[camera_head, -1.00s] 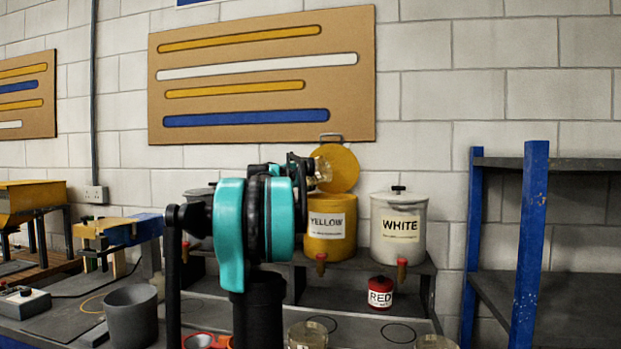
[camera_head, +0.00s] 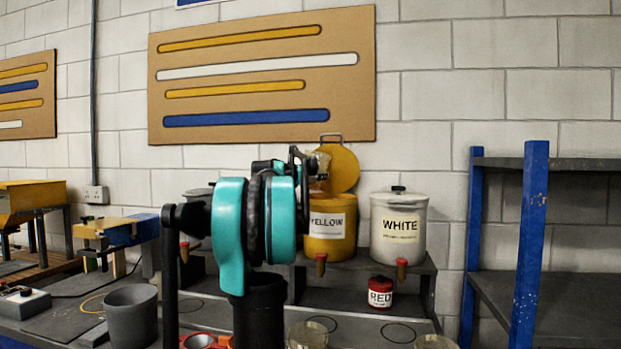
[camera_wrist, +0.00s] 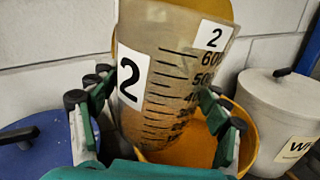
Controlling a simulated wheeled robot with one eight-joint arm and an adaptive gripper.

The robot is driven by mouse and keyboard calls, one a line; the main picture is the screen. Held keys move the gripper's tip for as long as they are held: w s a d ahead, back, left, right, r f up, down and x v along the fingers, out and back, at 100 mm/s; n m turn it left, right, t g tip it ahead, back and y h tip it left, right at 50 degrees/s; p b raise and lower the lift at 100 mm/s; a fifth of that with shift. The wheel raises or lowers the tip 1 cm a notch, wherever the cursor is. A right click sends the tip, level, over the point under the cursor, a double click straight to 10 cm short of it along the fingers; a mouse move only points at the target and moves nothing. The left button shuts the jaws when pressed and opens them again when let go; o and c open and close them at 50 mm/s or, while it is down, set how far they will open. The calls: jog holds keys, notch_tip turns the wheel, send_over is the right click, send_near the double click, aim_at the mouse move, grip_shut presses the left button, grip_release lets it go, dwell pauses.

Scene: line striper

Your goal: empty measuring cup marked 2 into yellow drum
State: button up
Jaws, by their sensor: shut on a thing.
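The clear measuring cup marked 2 (camera_wrist: 170,80) fills the middle of the wrist view, with "2" labels and a black scale. My gripper (camera_wrist: 165,105) is shut on it, with fingers on both sides. The cup is tilted over the open yellow drum (camera_wrist: 247,125); whether anything is left in it or flowing out is unclear. In the head view the yellow drum (camera_head: 330,245) stands on a shelf with its lid (camera_head: 342,168) raised behind. There the cup (camera_head: 322,164) shows small above the drum, partly hidden by my gripper (camera_head: 303,172) and arm.
The lidded white drum (camera_head: 398,245) stands close to the right of the yellow one. A blue lid (camera_wrist: 40,150) lies to the left in the wrist view. A small red pot (camera_head: 380,293) sits below. A blue-posted rack (camera_head: 530,240) stands at right.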

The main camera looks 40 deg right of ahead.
aim_at(310, 167)
dwell(0.3)
jog(key=shift+s+a+r+n, duration=0.5)
jog(key=shift+s+a+n, duration=0.15)
jog(key=shift+a+n, duration=0.15)
jog(key=shift+s+a+r+n, duration=0.5)
jog(key=shift+s+a+n, duration=0.1)
jog(key=shift+a+n, duration=0.15)
